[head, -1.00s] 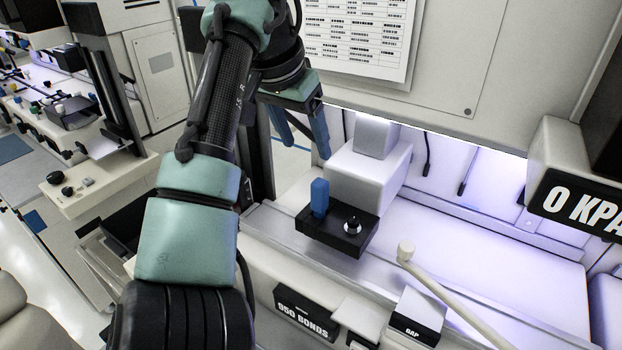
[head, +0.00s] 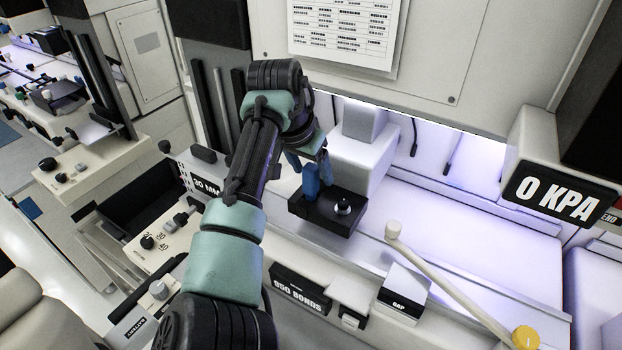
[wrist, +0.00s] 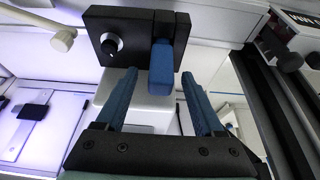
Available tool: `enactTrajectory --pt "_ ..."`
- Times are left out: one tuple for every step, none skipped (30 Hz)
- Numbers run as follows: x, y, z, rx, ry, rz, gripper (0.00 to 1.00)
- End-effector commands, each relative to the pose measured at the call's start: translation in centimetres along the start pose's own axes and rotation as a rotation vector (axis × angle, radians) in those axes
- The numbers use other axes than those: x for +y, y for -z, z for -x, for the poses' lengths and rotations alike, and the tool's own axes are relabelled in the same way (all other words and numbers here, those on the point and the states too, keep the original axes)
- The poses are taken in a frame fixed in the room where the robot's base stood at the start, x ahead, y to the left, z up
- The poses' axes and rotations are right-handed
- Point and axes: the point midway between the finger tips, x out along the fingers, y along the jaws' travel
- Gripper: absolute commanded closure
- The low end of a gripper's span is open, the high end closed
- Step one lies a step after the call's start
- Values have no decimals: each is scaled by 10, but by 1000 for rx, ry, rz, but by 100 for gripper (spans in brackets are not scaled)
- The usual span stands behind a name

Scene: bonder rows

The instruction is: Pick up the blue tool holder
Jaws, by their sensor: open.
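The blue tool holder (head: 311,182) stands upright in a black block (head: 335,215) on the machine's ledge. My gripper (head: 307,160) is open, with blue fingers close behind the holder in the head view. In the wrist view my gripper (wrist: 153,85) has one finger on each side of the holder's line. The right finger looks nearer to it than the left. I cannot tell whether either finger touches it.
A grey-white machine head (head: 362,150) stands just behind. A cream lever (head: 440,280) with a yellow end slants across the front right. The lit work surface (head: 470,225) to the right is mostly clear.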

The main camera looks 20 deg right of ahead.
Motion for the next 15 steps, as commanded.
enactTrajectory --pt "0 0 -1 0 0 -1 30" --pt "0 0 -1 0 0 -1 30" --pt "0 0 -1 0 0 -1 30" --pt "0 0 -1 0 0 -1 30" --pt "0 0 -1 0 0 -1 30" --pt "0 0 -1 0 0 -1 34" --pt "0 0 -1 0 0 -1 39" --pt "0 0 -1 0 0 -1 44" --pt "0 0 -1 0 0 -1 52" --pt "0 0 -1 0 0 -1 57" --pt "0 0 0 0 0 -1 62" --pt "0 0 0 0 0 -1 70" --pt "0 0 0 0 0 -1 75" --pt "0 0 0 1 0 -1 80" --pt "0 0 0 1 0 -1 88"
